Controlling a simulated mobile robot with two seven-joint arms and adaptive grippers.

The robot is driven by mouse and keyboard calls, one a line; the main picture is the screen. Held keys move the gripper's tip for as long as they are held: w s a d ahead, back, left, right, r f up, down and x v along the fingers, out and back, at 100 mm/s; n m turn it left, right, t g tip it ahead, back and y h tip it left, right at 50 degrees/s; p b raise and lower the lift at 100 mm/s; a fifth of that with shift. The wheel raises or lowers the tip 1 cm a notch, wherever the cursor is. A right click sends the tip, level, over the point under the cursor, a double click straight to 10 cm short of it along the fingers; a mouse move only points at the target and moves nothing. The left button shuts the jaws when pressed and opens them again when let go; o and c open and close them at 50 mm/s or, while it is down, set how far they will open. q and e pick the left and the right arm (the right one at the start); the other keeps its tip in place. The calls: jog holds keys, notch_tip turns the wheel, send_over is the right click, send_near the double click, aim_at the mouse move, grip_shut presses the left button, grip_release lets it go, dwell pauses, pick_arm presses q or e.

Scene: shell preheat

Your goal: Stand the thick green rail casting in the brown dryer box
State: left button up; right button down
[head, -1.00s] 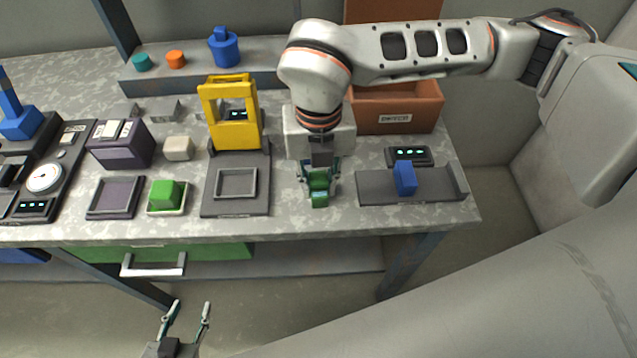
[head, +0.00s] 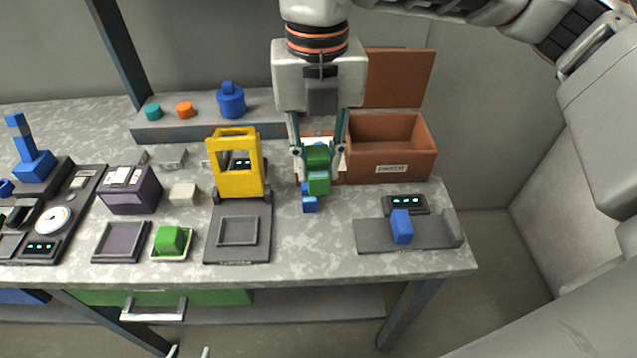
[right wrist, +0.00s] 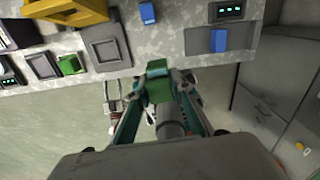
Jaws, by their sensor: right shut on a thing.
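My right gripper (head: 319,150) is shut on a green stepped casting (head: 318,183) and holds it up above the table. The casting also shows between the fingers in the right wrist view (right wrist: 157,88). The brown dryer box (head: 405,167) stands at the back right with its lid (head: 400,78) raised and its top open. The casting is left of the box and apart from it. The tips of my left gripper (head: 188,351) show at the bottom edge of the head view, spread apart with nothing seen between them.
A blue block (head: 309,203) is on the table just below the casting. A grey fixture (head: 435,232) with a blue block (head: 402,227) is in front of the box. A yellow frame (head: 236,176) stands left; a green block (head: 170,239) sits on a small dish.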

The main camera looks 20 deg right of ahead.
jog(key=shift+r, duration=0.75)
jog(key=n, duration=0.1)
jog(key=d+f+n, duration=0.1)
jog(key=n, duration=0.1)
jog(key=w+n, duration=0.1)
jog(key=n, duration=0.1)
jog(key=shift+d+f, duration=0.2)
jog(key=w+d+f+n+p, duration=0.1)
jog(key=d+f+n, duration=0.4)
jog(key=n, duration=1.1)
jog(key=w+d+f+n+p, duration=0.2)
jog(key=d+f+n, duration=0.3)
jog(key=n, duration=1.2)
jog(key=shift+w+d+f+n, duration=0.15)
jog(key=shift+d+f+n, duration=0.15)
jog(key=shift+f, duration=0.15)
